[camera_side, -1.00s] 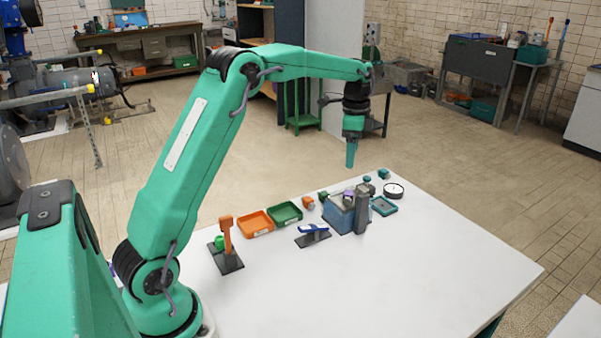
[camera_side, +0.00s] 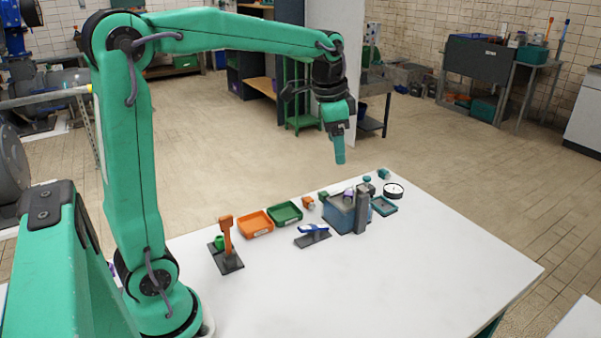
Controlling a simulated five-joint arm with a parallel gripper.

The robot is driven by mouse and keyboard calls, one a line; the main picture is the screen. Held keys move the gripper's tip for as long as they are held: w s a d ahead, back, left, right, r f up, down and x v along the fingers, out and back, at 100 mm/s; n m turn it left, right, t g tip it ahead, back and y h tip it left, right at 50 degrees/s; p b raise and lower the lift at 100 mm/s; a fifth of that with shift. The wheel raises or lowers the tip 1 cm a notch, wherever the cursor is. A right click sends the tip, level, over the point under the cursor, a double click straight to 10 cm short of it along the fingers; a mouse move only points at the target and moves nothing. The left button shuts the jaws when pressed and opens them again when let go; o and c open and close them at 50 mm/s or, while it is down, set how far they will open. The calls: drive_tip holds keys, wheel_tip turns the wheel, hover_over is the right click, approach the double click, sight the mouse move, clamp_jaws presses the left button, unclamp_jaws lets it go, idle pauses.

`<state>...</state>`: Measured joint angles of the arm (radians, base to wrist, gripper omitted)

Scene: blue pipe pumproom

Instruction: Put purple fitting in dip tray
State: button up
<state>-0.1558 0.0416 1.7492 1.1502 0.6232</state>
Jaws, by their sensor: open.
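A small purple fitting (camera_side: 349,194) shows at the top of a blue-grey box (camera_side: 341,217) near the table's far edge. It is too small to tell whether it lies in the box or behind its rim. A shallow teal tray (camera_side: 384,206) lies just right of the box; it may be the dip tray, but no label is readable. An orange tray (camera_side: 256,224) and a green tray (camera_side: 285,213) lie to the left. My gripper (camera_side: 340,160) points down, open and empty, in the air above the far side of the table, apart from everything. Its fingers overlap in this view.
A dark grey upright block (camera_side: 361,212) stands against the box's right side. A blue-handled tool on a dark base (camera_side: 313,234), an orange upright stand (camera_side: 227,240) and a round white-faced gauge (camera_side: 393,191) are also on the white table (camera_side: 400,270). Its front and right are clear.

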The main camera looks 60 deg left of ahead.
drive_tip(key=s+d+f+n+t, duration=0.1)
drive_tip(key=s+d+f+n, duration=0.1)
drive_tip(key=s, duration=0.7)
drive_tip(key=s+d+f+n+t, duration=0.1)
drive_tip(key=s+d+n+t, duration=0.1)
drive_tip(key=s, duration=0.8)
drive_tip(key=shift+d+f+n, duration=0.35)
drive_tip(key=shift+d+n, duration=0.35)
drive_tip(key=shift+d, duration=0.55)
